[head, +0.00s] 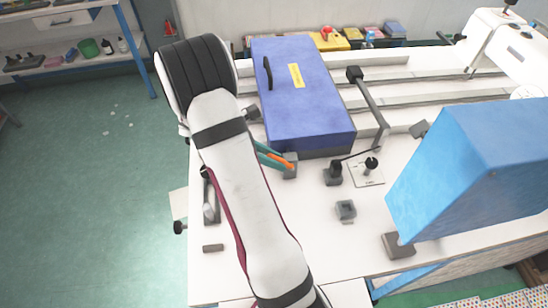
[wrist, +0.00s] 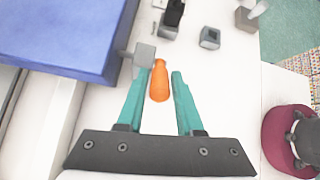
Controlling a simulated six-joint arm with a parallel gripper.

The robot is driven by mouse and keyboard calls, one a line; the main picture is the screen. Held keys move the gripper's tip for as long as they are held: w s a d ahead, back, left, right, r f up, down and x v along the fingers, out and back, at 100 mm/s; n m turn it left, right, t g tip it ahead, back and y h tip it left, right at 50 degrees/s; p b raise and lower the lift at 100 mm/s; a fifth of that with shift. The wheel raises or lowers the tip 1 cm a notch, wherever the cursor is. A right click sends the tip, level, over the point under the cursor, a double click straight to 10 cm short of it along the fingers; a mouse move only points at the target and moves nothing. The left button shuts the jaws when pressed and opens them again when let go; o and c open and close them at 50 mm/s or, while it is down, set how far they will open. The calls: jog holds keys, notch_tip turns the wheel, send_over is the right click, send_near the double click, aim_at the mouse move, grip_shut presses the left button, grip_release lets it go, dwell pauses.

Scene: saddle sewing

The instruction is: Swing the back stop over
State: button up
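My gripper (head: 279,158) is low over the white table by the near left corner of the blue box. Its two teal fingers stand apart in the wrist view (wrist: 164,73). An orange handle (wrist: 159,82) lies between the fingers, with a gap visible on the right finger's side. Contact with the left finger is unclear. A grey block (wrist: 144,55) sits by the left fingertip; it also shows in the head view (head: 290,166). The orange handle seems to belong to this block, and I cannot tell whether this is the back stop.
The large blue box (head: 300,95) stands beside my gripper. A dark bar with an end block (head: 369,100) runs along its right side. A black-grey clamp (head: 333,174) and a small grey block (head: 345,210) stand to the right. A bigger light-blue box (head: 470,170) overhangs the right side.

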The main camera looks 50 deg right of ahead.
grip_shut()
dwell(1.1)
